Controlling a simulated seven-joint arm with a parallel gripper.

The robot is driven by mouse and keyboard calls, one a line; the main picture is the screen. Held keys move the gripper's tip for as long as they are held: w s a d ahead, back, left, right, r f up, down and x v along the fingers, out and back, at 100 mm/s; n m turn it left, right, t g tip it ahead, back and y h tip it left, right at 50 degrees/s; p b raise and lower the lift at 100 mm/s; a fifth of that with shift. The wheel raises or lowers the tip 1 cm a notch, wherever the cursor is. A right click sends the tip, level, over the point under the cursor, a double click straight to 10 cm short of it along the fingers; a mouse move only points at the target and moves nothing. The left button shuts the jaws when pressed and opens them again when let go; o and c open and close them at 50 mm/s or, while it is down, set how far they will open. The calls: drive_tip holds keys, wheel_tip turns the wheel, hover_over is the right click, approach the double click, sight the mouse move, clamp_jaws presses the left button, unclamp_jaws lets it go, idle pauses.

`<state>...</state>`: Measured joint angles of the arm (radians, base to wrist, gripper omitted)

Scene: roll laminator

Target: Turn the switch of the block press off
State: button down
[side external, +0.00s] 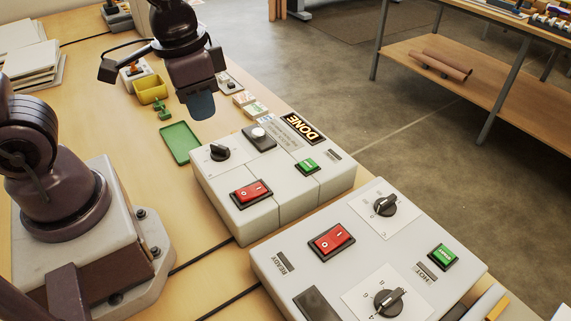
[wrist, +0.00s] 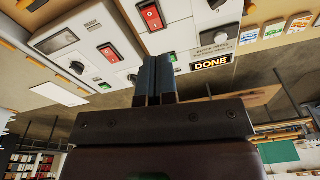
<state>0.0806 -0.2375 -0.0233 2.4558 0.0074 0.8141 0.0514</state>
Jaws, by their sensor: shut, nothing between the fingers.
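The block press (side external: 285,207) is a pale, low box with a DONE sign at its far end; it also shows in the wrist view (wrist: 178,38). Its switch (side external: 251,193) is a red rocker in a black frame, near the front left of its top. A red rocker (wrist: 151,15) shows at the top of the wrist view. I cannot tell which side of the rocker is pressed. My gripper (side external: 202,108) is shut and empty, raised above the table behind and left of the press, apart from the switch. Its fingers (wrist: 155,80) show together in the wrist view.
A larger pale machine (side external: 365,255) with its own red rocker (side external: 332,241), knobs and a green button stands in front. The press also has a black knob (side external: 218,152) and green button (side external: 307,166). A green tray (side external: 180,142) and yellow bin (side external: 150,89) lie behind.

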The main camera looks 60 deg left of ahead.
drive_tip(key=s+a+r+n+t, duration=0.1)
drive_tip(key=s+a+r+t, duration=0.1)
drive_tip(key=r, duration=0.7)
drive_tip(key=shift+s+a+n+t, duration=0.15)
drive_tip(key=shift+s+n+t, duration=0.4)
drive_tip(key=shift+t, duration=0.65)
drive_tip(key=shift+s+r, duration=0.1)
drive_tip(key=w+d+f+n+g+y, duration=0.1)
drive_tip(key=w+d+f+n+g, duration=0.2)
drive_tip(key=f+n, duration=0.3)
drive_tip(key=w+d+f+n+g+y, duration=0.2)
drive_tip(key=w+d+f+n, duration=0.3)
drive_tip(key=n, duration=0.7)
drive_tip(key=shift+w+d+f+g, duration=0.35)
drive_tip(key=shift+f+g, duration=0.1)
drive_tip(key=shift+g, duration=0.15)
